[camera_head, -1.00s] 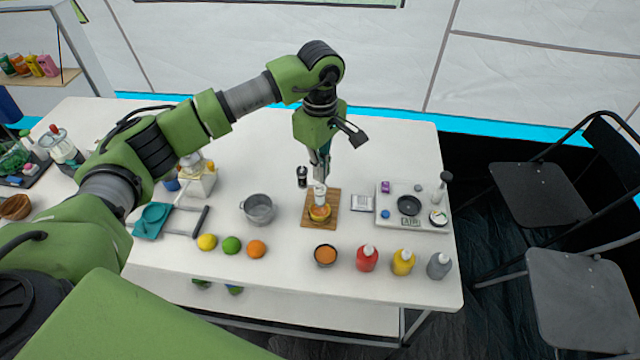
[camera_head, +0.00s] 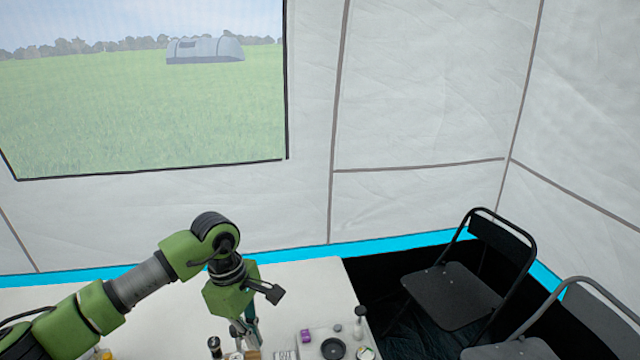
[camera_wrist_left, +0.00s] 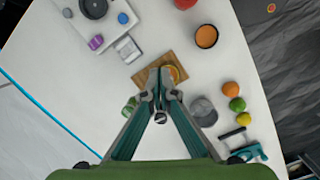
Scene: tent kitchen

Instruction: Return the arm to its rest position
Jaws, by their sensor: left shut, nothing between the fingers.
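My left arm comes in from the left in the head view and bends down over the table. My left gripper (camera_head: 250,337) points down near the lower edge, and the things below it are partly cut off. In the wrist view my left gripper (camera_wrist_left: 162,80) is shut and empty, above a wooden board (camera_wrist_left: 149,75). An orange-topped item (camera_wrist_left: 174,73) on the board is partly hidden behind the fingers. I cannot tell the exact height of the fingers above it. My right gripper does not show.
The white table (camera_head: 310,280) holds a tray with a black pan (camera_head: 333,349). A grey pot (camera_wrist_left: 203,112), a bowl with orange contents (camera_wrist_left: 206,37) and fruit (camera_wrist_left: 231,89) surround the board. Black folding chairs (camera_head: 455,290) stand right of the table. The table's back is clear.

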